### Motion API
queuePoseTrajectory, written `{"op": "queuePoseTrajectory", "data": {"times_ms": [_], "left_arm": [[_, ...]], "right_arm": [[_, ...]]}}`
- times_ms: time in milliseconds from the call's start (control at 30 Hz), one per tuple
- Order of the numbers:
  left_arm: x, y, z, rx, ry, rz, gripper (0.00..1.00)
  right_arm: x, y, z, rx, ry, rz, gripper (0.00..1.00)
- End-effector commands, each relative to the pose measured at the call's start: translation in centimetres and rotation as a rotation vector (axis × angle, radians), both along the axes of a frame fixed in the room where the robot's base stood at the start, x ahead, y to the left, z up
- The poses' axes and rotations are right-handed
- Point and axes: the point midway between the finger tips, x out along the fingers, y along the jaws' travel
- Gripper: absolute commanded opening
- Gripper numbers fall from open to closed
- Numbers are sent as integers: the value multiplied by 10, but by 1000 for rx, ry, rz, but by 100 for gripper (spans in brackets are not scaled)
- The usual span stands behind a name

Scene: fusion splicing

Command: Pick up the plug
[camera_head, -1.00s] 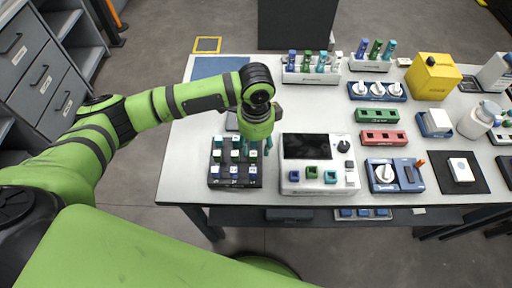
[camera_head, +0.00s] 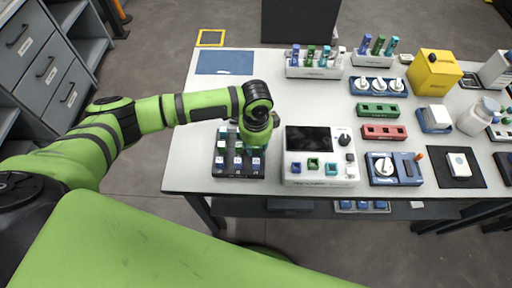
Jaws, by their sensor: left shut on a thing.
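A black tray (camera_head: 226,177) near the front left of the table holds several small plugs with pale labels, such as a blue one (camera_head: 220,169) in its front row and green ones (camera_head: 220,148) behind. My left gripper (camera_head: 254,147) reaches down over the right side of the tray. It is shut on a plug, which my wrist and fingers mostly hide, so I cannot tell its colour or whether it is clear of the tray. My right gripper is not in view.
A white splicer (camera_head: 320,166) with a dark screen stands close right of the tray. Racks of coloured tubes (camera_head: 316,71), a green holder (camera_head: 378,111), a red holder (camera_head: 384,133) and a yellow box (camera_head: 433,75) stand farther right. The back left holds a flat blue mat (camera_head: 224,63).

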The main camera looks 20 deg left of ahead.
Motion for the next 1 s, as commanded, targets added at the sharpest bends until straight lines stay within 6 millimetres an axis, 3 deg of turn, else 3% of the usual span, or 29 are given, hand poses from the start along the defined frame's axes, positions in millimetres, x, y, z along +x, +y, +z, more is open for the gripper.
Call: {"op": "queuePoseTrajectory", "data": {"times_ms": [367, 467, 667, 1000], "left_arm": [[-4, -1, -4, -2, 9, -1, 3], [-3, -2, 3, -3, 7, 0, 3], [-1, -2, 36, -5, 2, -1, 3], [17, -75, 80, -4, 1, -4, 3]], "right_arm": [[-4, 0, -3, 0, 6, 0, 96], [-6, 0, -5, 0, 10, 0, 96], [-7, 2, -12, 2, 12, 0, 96], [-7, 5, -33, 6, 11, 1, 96]]}}
